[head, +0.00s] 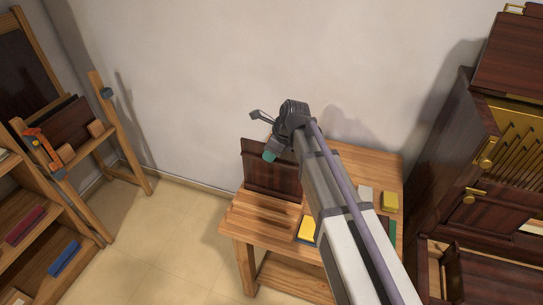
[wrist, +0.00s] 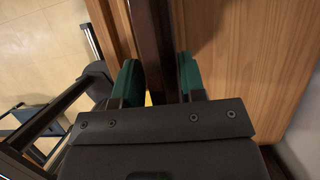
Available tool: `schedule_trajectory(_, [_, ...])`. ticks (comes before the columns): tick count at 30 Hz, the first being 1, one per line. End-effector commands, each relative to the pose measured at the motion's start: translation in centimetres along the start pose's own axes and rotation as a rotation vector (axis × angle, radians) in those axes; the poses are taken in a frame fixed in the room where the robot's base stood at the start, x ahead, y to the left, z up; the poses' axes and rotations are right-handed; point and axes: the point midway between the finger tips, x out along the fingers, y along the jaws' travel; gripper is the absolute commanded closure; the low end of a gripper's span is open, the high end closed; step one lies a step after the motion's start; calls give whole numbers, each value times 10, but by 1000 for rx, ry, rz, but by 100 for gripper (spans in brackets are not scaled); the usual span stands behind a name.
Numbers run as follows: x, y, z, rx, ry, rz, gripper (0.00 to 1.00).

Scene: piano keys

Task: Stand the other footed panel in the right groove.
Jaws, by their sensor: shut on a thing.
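A dark brown wooden panel (head: 270,177) stands upright at the left part of the workbench. My gripper (head: 269,152) is at its top edge, with one green pad showing. In the wrist view the panel's dark edge (wrist: 153,45) runs between the two green finger pads of my gripper (wrist: 158,80), which is shut on it. I cannot tell whether its lower edge touches the bench. Its feet are not clear. At the lower right, a dark upright piece (head: 452,272) stands in the open lower part of the piano case; no groove can be made out clearly there.
The wooden workbench (head: 240,222) holds a yellow block (head: 390,201), a pale block (head: 365,193) and a yellow item (head: 307,228) on a blue one. The dark piano case (head: 485,150) with brass parts stands at right. An easel (head: 130,150) and shelves (head: 35,235) stand left.

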Motion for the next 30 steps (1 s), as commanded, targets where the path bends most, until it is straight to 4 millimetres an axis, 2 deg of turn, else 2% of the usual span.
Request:
schedule_trajectory(7, [6, 0, -2, 0, 0, 0, 100])
schedule_trajectory(8, [4, 0, -2, 0, 0, 0, 60])
schedule_trajectory(15, [4, 0, -2, 0, 0, 0, 37])
schedule_trajectory(23, [2, 0, -1, 0, 0, 0, 37])
schedule_trajectory(26, [-9, 0, 0, 1, 0, 0, 37])
schedule_trajectory(30, [-40, 2, 3, 2, 0, 0, 37])
